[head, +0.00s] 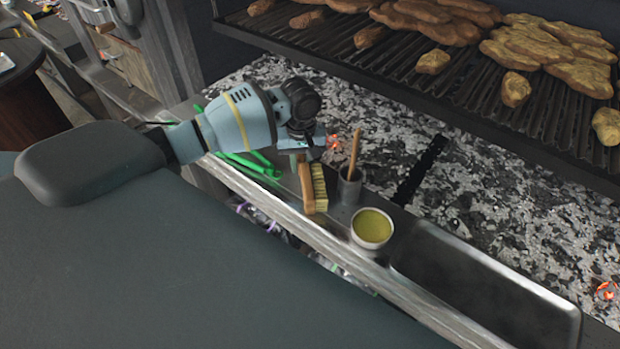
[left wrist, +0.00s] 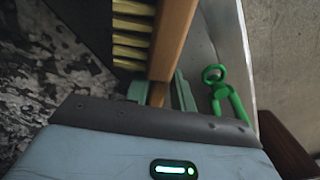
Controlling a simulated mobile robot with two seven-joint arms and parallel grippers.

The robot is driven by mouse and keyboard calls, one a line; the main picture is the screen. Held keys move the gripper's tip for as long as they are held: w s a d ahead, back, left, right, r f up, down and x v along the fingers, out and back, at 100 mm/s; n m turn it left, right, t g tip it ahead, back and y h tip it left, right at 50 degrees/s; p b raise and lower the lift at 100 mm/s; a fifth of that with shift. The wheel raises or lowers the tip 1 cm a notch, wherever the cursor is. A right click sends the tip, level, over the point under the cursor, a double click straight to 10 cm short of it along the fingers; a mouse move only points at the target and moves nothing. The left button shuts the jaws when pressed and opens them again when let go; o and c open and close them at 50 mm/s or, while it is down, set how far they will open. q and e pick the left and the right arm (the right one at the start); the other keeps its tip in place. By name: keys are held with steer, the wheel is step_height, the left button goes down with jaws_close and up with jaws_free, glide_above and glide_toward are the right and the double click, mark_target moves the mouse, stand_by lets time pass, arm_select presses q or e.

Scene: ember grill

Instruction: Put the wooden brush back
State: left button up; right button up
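The wooden brush (head: 307,188) has a brown wooden back and pale yellow bristles. In the head view it is at the front ledge of the grill, just left of a small grey cup, bristles facing right. In the left wrist view the brush (left wrist: 172,40) extends away from the gripper. My left gripper (head: 303,158) is at the brush's far end; in the wrist view its fingers (left wrist: 160,92) lie on both sides of the handle and appear closed on it. Whether the brush rests on the ledge is hard to tell. My right gripper is not in view.
The grey cup (head: 349,187) holds a wooden-handled tool. A bowl of yellow sauce (head: 372,228) and a dark tray (head: 485,285) are to the right. Green tongs (head: 250,165) lie left of the brush. Glowing coals and ash (head: 400,130) lie behind, below the food-laden grate (head: 450,90).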

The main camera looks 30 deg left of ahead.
mark_target(302, 161)
arm_select(q)
jaws_close()
steer(key=shift+r, duration=0.45)
step_height(302, 161, up, 3)
steer(key=shift+r, duration=0.1)
steer(key=s+d, duration=0.3)
steer(key=s+d+p, duration=0.1)
steer(key=s+d, duration=0.2)
steer(key=d, duration=0.1)
steer(key=s+d, duration=0.3)
steer(key=d, duration=0.1)
steer(key=shift+s+d+r+p, duration=0.15)
steer(key=shift+s+r+p, duration=0.1)
steer(key=shift+r+p, duration=0.15)
steer(key=shift+s+d, duration=0.45)
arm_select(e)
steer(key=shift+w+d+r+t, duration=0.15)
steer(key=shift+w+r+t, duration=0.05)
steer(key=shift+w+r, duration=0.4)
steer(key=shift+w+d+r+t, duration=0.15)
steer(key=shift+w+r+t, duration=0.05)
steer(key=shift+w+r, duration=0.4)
